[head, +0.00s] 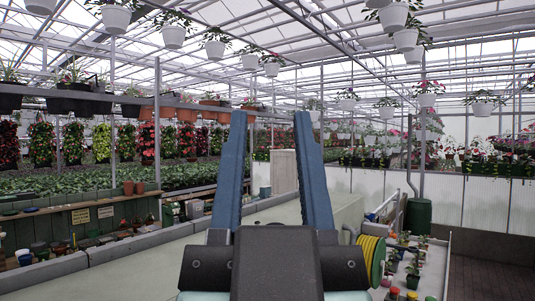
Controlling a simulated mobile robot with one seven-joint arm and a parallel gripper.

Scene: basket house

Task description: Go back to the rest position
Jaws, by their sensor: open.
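My gripper (273,122) is in the middle of the head view, pointing up and away from me. Its two blue fingers stand wide apart with nothing between them. The dark wrist body below the fingers hides part of the pale surface behind it. No object touches the fingers.
A pale bench top (150,262) runs under my arm. A yellow hose reel (372,258) and potted plants (413,268) are to the right, with a green barrel (418,216) behind. Shelves of pots (95,240) stand at the left. White baskets (173,36) hang overhead.

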